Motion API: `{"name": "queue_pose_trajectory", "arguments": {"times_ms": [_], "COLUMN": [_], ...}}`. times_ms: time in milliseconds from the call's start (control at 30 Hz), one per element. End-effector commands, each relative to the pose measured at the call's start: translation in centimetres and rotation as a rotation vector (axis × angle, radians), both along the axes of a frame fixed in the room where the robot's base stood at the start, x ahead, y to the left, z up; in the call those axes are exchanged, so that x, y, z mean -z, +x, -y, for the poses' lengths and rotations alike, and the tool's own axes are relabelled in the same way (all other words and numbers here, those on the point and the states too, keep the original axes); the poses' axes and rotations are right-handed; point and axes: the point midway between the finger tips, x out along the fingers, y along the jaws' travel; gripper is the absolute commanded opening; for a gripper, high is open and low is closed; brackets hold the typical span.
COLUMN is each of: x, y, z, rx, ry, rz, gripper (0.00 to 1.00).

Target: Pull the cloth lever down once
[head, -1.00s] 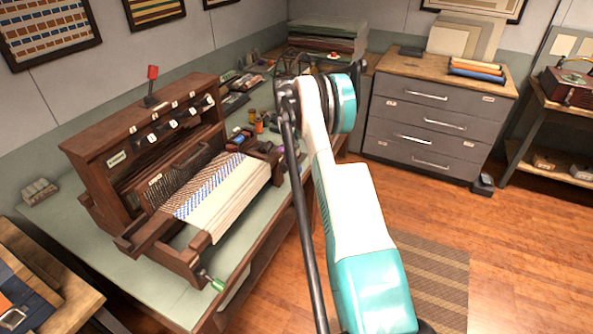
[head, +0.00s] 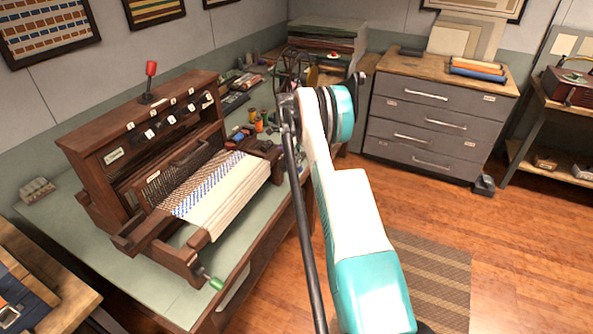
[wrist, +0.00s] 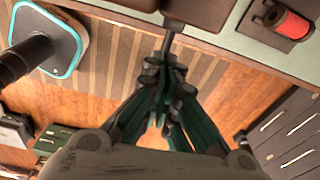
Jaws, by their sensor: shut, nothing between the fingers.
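A dark wooden loom (head: 95,150) stands on the left workbench with white and blue cloth (head: 225,195) stretched across its front. A lever with a red knob (head: 151,68) stands upright on its top. Several small white-tagged parts (head: 149,133) line its upper face, and a green-handled crank (head: 214,283) sits at its front. The labels are too small to read, so I cannot tell which part is the cloth lever. My gripper (wrist: 168,45) is shut and empty in the wrist view, its tips close to a dark block (wrist: 200,12); contact is unclear. I cannot make it out in the head view.
The green bench top (head: 165,290) holds small spools and tools behind the loom; a red spool (wrist: 290,22) shows in the wrist view. A grey drawer cabinet (head: 425,125) stands at the back. Wooden floor (head: 520,250) with a striped rug (head: 435,280) is open at right.

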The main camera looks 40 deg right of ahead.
Motion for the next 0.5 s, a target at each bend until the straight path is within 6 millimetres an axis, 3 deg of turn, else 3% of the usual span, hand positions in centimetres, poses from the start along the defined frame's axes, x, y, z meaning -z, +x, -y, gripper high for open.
{"name": "queue_pose_trajectory", "arguments": {"times_ms": [500], "x": [0.94], "y": [0.01], "z": [0.00], "rx": [0.000], "ry": [0.000], "rz": [0.001], "gripper": [0.00]}}
